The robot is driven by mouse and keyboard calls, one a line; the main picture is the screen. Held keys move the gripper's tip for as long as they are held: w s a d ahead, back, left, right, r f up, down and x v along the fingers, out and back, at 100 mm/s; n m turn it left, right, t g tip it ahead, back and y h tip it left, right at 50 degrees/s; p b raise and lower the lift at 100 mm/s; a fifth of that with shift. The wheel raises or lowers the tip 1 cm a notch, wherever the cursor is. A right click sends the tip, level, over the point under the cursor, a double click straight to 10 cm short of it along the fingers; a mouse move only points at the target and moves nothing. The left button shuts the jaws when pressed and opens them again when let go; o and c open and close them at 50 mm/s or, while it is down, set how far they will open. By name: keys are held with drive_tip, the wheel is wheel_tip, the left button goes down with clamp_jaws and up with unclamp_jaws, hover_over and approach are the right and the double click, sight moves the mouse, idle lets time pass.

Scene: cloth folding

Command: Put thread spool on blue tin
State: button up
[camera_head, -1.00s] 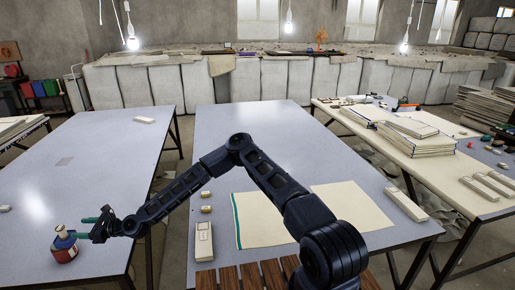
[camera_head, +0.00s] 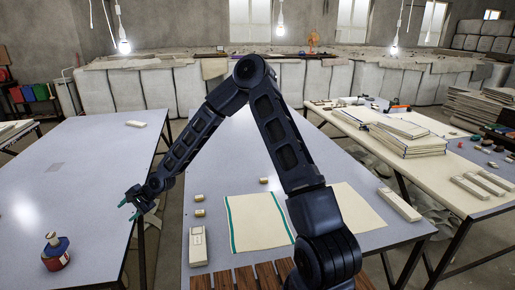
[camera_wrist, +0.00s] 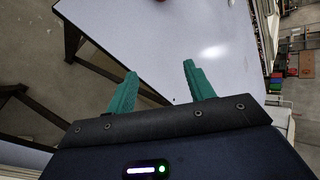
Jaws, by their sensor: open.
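A blue and red tin (camera_head: 56,262) stands on the left table near its front in the head view. A small pale spool-like piece (camera_head: 51,238) sits upright on top of the tin. My gripper (camera_head: 128,209) has its teal fingers apart and empty, to the right of the tin and clear of it, near the table's right edge. The wrist view shows the same fingers (camera_wrist: 160,77) spread with only table and floor beyond them. A sliver of something reddish at the top edge of that view is too cut off to tell.
The middle table holds small spools (camera_head: 200,198), a cream cloth (camera_head: 258,222) and a long pale box (camera_head: 198,246). A gap separates it from the left table (camera_head: 75,195), which is mostly clear. Books (camera_head: 408,135) lie on the right table.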

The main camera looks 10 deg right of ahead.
drive_tip(key=w+d+r+n+t+h, duration=0.1)
drive_tip(key=w+d+r+n+h, duration=0.3)
drive_tip(key=d, duration=0.7)
drive_tip(key=w+d+r+t+h, duration=0.1)
drive_tip(key=d+r+t, duration=0.1)
drive_tip(key=d+r, duration=0.6)
drive_tip(key=s+d+r+h, duration=0.15)
drive_tip(key=d+r, duration=0.25)
drive_tip(key=d, duration=0.5)
drive_tip(key=s+d+r+h, duration=0.15)
drive_tip(key=d+r, duration=0.25)
drive_tip(key=d, duration=0.5)
drive_tip(key=s+d+r+n+h, duration=0.1)
drive_tip(key=s+d+r, duration=0.35)
drive_tip(key=d, duration=0.25)
drive_tip(key=s+d+r+h, duration=0.1)
drive_tip(key=s+d+r, duration=0.2)
drive_tip(key=s+d, duration=0.25)
drive_tip(key=s+d+r+n, duration=0.1)
drive_tip(key=s+d+r, duration=0.2)
drive_tip(key=s+d, duration=0.6)
drive_tip(key=s, duration=0.4)
drive_tip(key=shift+s+d+r, duration=0.15)
drive_tip(key=shift+s+d, duration=0.05)
drive_tip(key=shift+s, duration=0.15)
